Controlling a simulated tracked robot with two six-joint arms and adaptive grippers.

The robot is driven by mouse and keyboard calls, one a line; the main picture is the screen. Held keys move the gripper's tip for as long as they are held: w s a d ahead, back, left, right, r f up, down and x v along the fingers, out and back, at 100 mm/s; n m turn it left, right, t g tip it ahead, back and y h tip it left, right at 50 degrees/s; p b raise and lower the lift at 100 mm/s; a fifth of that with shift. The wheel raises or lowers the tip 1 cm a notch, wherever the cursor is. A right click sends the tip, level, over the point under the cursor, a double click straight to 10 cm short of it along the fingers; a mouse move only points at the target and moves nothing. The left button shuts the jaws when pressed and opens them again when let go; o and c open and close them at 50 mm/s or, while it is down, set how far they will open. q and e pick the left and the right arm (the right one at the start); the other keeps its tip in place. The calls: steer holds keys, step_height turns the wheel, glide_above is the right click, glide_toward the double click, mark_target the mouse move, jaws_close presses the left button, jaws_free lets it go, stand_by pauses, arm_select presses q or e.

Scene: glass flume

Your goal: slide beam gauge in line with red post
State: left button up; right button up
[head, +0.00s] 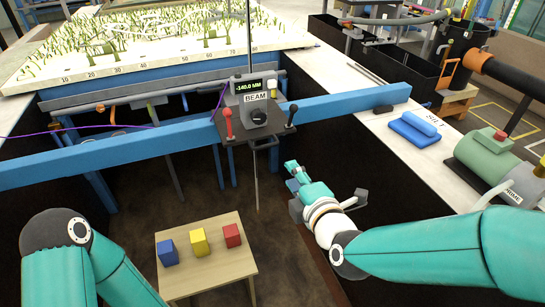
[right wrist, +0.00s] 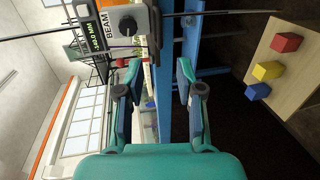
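I cannot make out a red post. My left gripper is out of view.
A small wooden table (head: 205,262) holds a blue, a yellow and a red block below the beam. A planted model bed (head: 150,40) lies behind the beam.

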mark_target(267, 145)
steer(key=p+x, duration=0.1)
steer(key=x, duration=0.4)
steer(key=p+x, duration=0.1)
steer(key=x, duration=0.5)
steer(key=p+x, duration=0.2)
steer(key=x, duration=0.3)
steer(key=shift+w+a+f, duration=0.15)
steer(key=shift+a+f, duration=0.05)
steer(key=shift+a, duration=0.25)
jaws_close()
steer(key=shift+f, duration=0.1)
